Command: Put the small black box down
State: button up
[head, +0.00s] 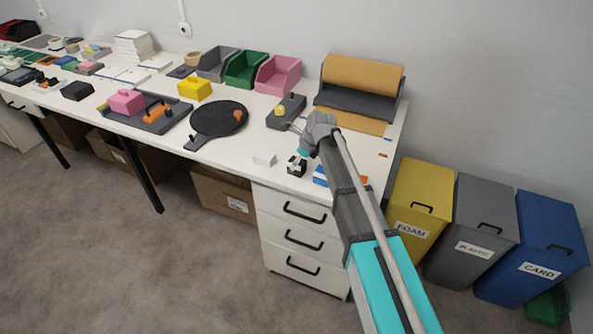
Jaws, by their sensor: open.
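A small black box (297,166) with some white on it sits on the white table (225,168), near the front edge above the drawers. My gripper (301,139) is above and just behind it in the head view, with the grey wrist to its right. The jaws are open and hold nothing that I can see. The fingers are small here, so the exact gap between them and the box is hard to tell. The box seems to rest on the tabletop.
A round black board (217,121) lies further left. Yellow (418,185), grey and blue bins stand right of the table.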

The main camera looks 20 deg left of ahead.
jog(key=shift+b+x, duration=1)
jog(key=shift+x, duration=0.4)
jog(key=c, duration=1.1)
jog(key=shift+r, duration=0.15)
jog(key=shift+r+p, duration=0.9)
jog(key=shift+p, duration=0.15)
jog(key=shift+s+d+r+p, duration=1.2)
jog(key=shift+s+r+p, duration=0.65)
jog(key=shift+s, duration=0.15)
jog(key=shift+s+d+r+p, duration=1.25)
jog(key=shift+s+r+p, duration=0.55)
jog(key=shift+s, duration=0.2)
jog(key=shift+s+d+r+p, duration=1.2)
jog(key=shift+s+r+p, duration=0.65)
jog(key=shift+s, duration=0.1)
